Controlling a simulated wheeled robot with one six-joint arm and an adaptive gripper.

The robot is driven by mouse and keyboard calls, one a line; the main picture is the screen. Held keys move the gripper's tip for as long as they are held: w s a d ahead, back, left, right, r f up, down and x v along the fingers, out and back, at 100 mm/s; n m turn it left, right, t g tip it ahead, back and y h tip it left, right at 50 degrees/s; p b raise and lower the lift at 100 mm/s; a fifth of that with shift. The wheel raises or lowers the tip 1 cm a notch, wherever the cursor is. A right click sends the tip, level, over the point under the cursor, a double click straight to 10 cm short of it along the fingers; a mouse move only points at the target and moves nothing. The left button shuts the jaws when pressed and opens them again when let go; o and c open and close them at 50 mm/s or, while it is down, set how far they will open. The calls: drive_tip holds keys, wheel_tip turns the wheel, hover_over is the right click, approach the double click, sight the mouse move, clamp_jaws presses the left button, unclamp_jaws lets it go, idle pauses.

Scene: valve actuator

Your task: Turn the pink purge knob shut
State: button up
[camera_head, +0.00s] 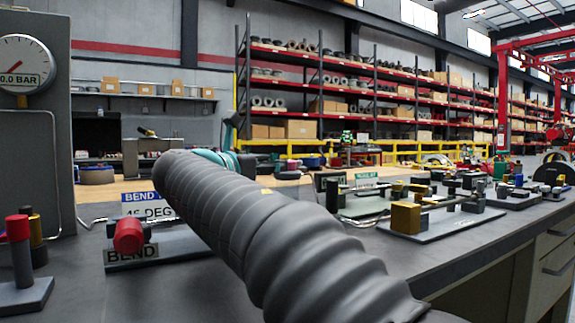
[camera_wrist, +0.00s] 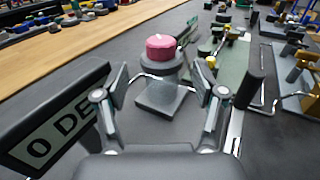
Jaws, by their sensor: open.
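The pink purge knob (camera_wrist: 161,47) shows in the wrist view, upright on top of a dark round post with a square grey base plate (camera_wrist: 165,98). My gripper (camera_wrist: 160,80) is open, with one finger on each side of the picture and nothing between the pads. The knob appears beyond the fingertips, roughly centred between them and apart from both. In the head view my ridged grey arm sleeve covers the middle, and I cannot make out the pink knob or the gripper there.
A sign reading "0 DE" (camera_wrist: 60,125) stands close to the left finger. Fittings on a green plate (camera_wrist: 236,70) and a bent metal rod are at the right. In the head view, a red-capped bend fixture (camera_head: 128,236) and a gauge panel (camera_head: 22,65) are at the left.

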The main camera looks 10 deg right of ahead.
drive_tip(key=x, duration=0.9)
drive_tip(key=shift+d, duration=0.1)
drive_tip(key=c, duration=1.2)
drive_tip(key=shift+o, duration=0.2)
